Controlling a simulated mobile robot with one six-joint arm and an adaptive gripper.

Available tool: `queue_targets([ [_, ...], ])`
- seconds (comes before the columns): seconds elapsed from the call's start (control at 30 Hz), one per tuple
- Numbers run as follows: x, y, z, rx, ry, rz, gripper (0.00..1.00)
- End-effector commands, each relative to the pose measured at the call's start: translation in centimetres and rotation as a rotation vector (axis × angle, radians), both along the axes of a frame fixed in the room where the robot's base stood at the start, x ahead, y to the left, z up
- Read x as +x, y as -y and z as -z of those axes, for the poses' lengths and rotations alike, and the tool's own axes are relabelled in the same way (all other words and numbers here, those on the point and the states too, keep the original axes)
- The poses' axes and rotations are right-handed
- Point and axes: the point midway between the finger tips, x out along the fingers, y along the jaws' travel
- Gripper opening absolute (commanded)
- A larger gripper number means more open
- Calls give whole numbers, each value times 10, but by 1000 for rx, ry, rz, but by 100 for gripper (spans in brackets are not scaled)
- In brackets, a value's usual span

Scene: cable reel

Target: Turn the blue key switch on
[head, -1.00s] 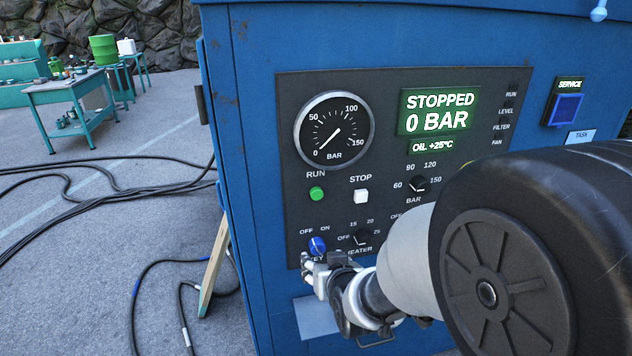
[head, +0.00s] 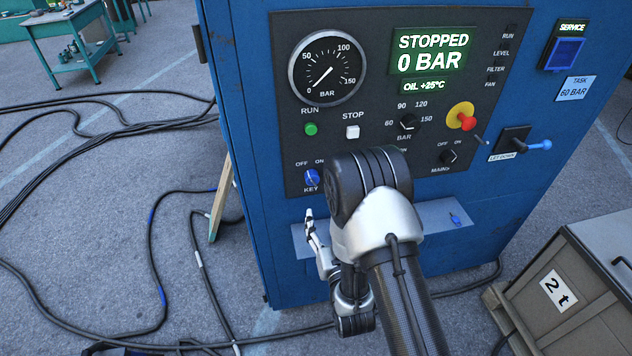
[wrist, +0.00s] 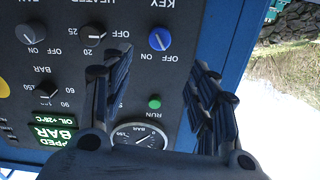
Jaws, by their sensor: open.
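The blue key switch (head: 311,177) is a round blue knob low on the left of the dark control panel, above its KEY label, with OFF and ON marked over it. Its pale mark appears to lean toward OFF. In the wrist view the blue knob (wrist: 159,39) shows upside down, in the gap beyond my two fingers. My gripper (wrist: 161,64) is open and empty, facing the panel. In the head view my gripper (head: 309,224) is just below the knob, apart from it in the picture; my arm hides part of the lower panel.
The panel holds a gauge (head: 327,68), a green RUN button (head: 311,129), a white STOP button (head: 352,132) and a red stop knob (head: 466,121). A blue-tipped lever (head: 537,145) juts out at right. A crate (head: 560,275) stands lower right. Cables (head: 150,245) cross the floor.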

Motion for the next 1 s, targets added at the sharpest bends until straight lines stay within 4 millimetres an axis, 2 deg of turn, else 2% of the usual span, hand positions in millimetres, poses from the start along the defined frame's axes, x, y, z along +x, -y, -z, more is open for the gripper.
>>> queue_targets([
  [0.4,89,-25,-1,0,4,1,54],
  [0.6,123,-35,0,0,2,0,54],
  [0.8,140,-40,0,-1,0,1,54],
  [1.0,143,-41,0,-1,-1,1,54],
])
